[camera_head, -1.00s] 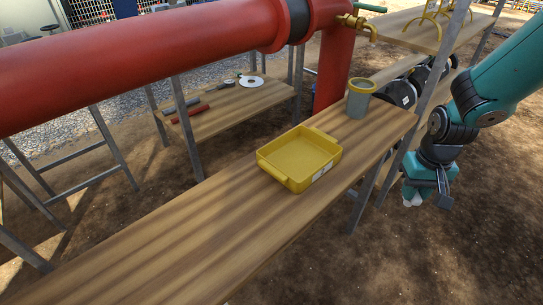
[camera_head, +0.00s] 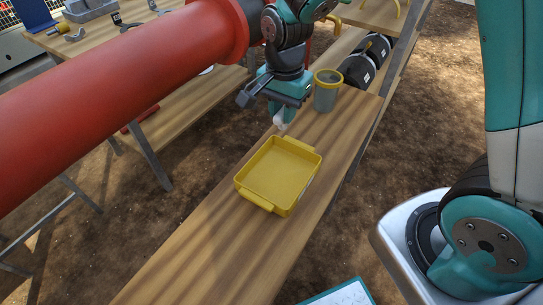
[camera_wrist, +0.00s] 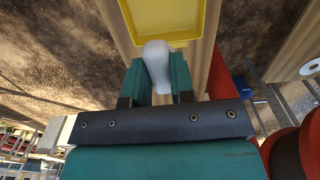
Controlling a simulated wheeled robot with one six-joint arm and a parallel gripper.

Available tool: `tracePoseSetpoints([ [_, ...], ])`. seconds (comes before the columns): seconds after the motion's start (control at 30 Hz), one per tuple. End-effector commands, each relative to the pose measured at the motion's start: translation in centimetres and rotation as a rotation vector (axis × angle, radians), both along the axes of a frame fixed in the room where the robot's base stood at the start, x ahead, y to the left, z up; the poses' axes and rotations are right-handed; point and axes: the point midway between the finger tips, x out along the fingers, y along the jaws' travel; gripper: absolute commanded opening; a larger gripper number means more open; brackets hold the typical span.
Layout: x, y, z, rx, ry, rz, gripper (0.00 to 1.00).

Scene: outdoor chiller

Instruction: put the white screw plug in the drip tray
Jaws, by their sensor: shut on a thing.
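The white screw plug (camera_wrist: 157,62) is held between the fingers of my gripper (camera_wrist: 160,82) in the wrist view. In the head view the plug (camera_head: 281,122) shows as a small white shape under my gripper (camera_head: 279,112). The gripper is shut on it. The yellow drip tray (camera_head: 278,172) lies on the wooden bench and looks empty. The plug is above the bench, just beyond the tray's far edge in the head view. The tray (camera_wrist: 165,38) also shows beyond the plug in the wrist view.
A grey cup with a yellow rim (camera_head: 326,92) stands on the bench close to the right of my gripper. A thick red pipe (camera_head: 120,90) runs past on the left. Dark round weights (camera_head: 365,60) lie behind the cup. The near bench top (camera_head: 215,255) is clear.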

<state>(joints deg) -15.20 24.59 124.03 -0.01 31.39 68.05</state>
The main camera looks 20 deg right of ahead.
Motion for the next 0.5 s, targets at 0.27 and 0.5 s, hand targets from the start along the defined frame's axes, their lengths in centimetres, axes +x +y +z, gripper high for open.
tracePoseSetpoints([
  [0.27,-0.3,0.6,-5.7,-0.003,0.009,-0.02,0.0],
  [0.5,-0.3,0.8,-12.3,-0.002,0.007,-0.017,0.0],
])
